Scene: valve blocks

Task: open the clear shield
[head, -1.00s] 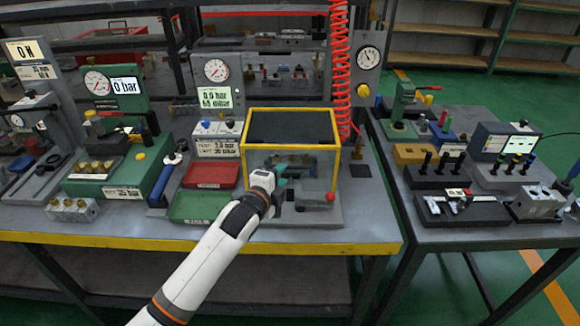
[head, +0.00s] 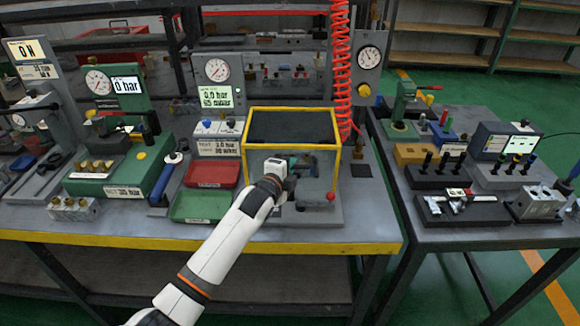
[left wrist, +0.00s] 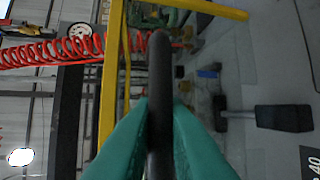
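The clear shield (head: 339,165) is a see-through box with a yellow frame, standing over a fixture on the left table; it looks closed. My left gripper (head: 292,165) is at its front, its fingers mostly hidden by my white wrist. In the left wrist view, the teal fingers of my left gripper (left wrist: 160,130) press from both sides on a dark rounded bar (left wrist: 160,65), which looks like the shield's handle. The shield's yellow frame (left wrist: 108,75) runs beside the bar there. My right gripper is in neither view.
Red (head: 212,174) and green (head: 200,206) trays lie left of the shield. A red coiled hose (head: 341,75) hangs behind its right side. A red knob (head: 331,196) sits at the front right. A gauge panel (head: 217,75) stands behind.

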